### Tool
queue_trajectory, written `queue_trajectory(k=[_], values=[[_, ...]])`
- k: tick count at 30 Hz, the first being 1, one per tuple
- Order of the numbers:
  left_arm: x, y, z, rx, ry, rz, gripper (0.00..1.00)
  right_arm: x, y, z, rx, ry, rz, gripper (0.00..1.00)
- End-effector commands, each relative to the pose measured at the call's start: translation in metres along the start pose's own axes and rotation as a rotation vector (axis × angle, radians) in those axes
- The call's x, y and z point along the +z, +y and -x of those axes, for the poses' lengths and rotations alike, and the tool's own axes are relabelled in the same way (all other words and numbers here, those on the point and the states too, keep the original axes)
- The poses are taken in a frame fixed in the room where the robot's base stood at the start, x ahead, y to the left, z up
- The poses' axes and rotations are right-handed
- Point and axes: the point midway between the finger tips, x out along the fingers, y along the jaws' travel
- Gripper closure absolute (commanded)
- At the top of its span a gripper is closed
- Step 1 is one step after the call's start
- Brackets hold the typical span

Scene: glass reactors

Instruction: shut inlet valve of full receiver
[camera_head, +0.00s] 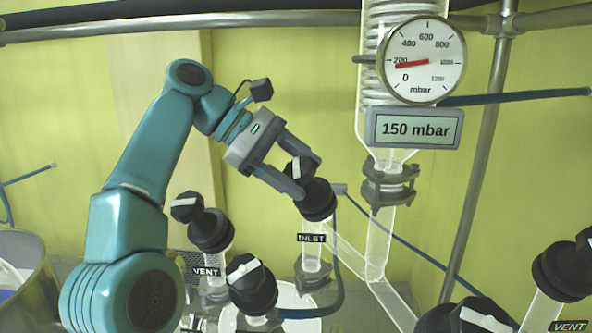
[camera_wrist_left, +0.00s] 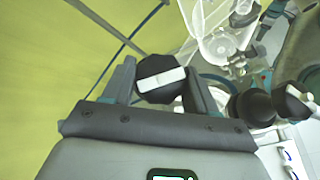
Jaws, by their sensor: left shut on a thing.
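The inlet valve is a black valve (camera_head: 316,203) with a dark knob and a white bar, above a label reading INLET (camera_head: 311,238). My left gripper (camera_head: 306,177) reaches in from the upper left and is shut on this knob, with a finger on each side. In the left wrist view the knob (camera_wrist_left: 160,68) sits between the fingers, its white bar lying across from one finger toward the other. The receiver under the valve is mostly hidden; its fill level cannot be told. My right gripper is not in view.
A VENT valve (camera_head: 211,230) and another black valve (camera_head: 252,285) stand close left of the inlet. More black valves (camera_head: 565,270) are at the lower right. A gauge (camera_head: 422,60) and a display reading 150 mbar (camera_head: 413,128) hang on the glass column. Thin blue-green tubing passes behind.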

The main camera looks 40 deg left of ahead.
Motion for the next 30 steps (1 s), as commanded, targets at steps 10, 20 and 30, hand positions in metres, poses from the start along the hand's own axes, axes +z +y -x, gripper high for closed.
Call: queue_trajectory(k=[10,20,30], values=[[-0.0001,0.0005,-0.0007,-0.041,-0.001,-0.058,0.73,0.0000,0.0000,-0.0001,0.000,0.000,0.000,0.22],[-0.0001,-0.0001,-0.0004,-0.053,0.000,-0.071,0.73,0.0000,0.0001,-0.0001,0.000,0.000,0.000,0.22],[-0.0003,-0.0002,-0.0005,-0.053,0.000,-0.070,0.30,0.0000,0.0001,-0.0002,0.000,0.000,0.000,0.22]])
